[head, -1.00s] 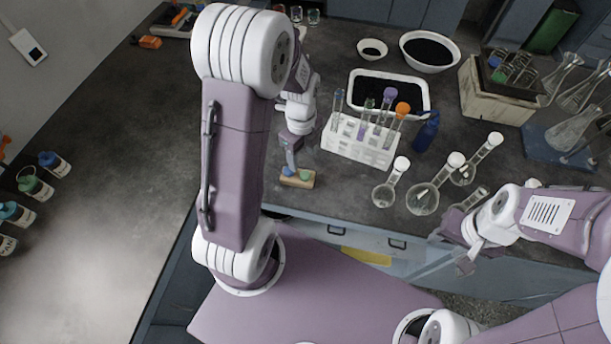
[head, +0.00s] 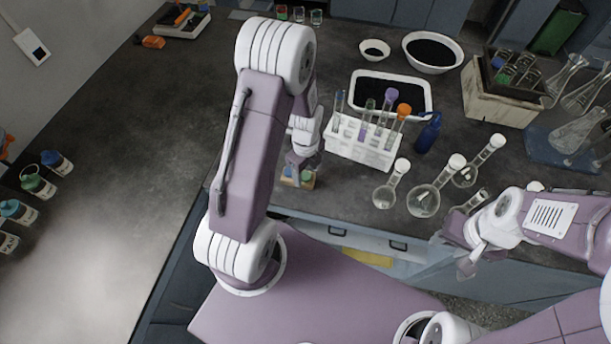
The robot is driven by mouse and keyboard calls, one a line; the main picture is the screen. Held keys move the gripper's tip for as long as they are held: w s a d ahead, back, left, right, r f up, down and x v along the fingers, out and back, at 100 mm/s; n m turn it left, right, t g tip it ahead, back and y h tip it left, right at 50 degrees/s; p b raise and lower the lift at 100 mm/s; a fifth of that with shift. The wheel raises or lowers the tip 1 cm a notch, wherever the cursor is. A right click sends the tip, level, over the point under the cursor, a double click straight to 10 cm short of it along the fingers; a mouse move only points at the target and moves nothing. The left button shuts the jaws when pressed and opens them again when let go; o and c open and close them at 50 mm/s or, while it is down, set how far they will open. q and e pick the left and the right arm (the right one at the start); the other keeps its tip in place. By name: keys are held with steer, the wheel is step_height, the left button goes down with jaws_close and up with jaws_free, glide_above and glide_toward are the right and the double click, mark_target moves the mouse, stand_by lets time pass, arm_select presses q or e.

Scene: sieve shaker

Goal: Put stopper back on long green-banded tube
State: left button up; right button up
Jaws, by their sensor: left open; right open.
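A white rack (head: 345,150) holds several glass tubes. One has a purple stopper (head: 391,95) and one an orange stopper (head: 404,109); the tubes at the left of the rack look unstoppered. A tube with a greenish tint (head: 368,112) stands among them, but its bands are too small to make out. A small wooden block (head: 288,181) at the bench's front edge carries a blue stopper (head: 288,171) and a green stopper (head: 306,175). My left gripper (head: 298,166) is open, pointing down at the stoppers; whether it touches one is unclear. My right gripper (head: 466,258) is open and empty, before the bench's front edge.
Several flasks with white caps (head: 423,201) stand right of the rack, a blue bottle (head: 428,133) beside it. A white tray (head: 431,97) of dark grains lies behind. A wooden crate (head: 487,108) stands further right. The bench left of my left arm is largely clear.

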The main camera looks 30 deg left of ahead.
mark_target(308, 177)
arm_select(q)
steer(key=shift+f, duration=0.25)
jaws_close()
steer(key=shift+r, duration=0.15)
steer(key=shift+r, duration=0.3)
steer(key=r, duration=0.2)
steer(key=d+r, duration=0.1)
steer(key=shift+s+r, duration=0.1)
steer(key=shift+r, duration=0.3)
steer(key=s+d+r, duration=0.3)
steer(key=d+r, duration=0.3)
steer(key=d, duration=0.4)
steer(key=shift+s+r, duration=0.2)
steer(key=shift+s, duration=0.2)
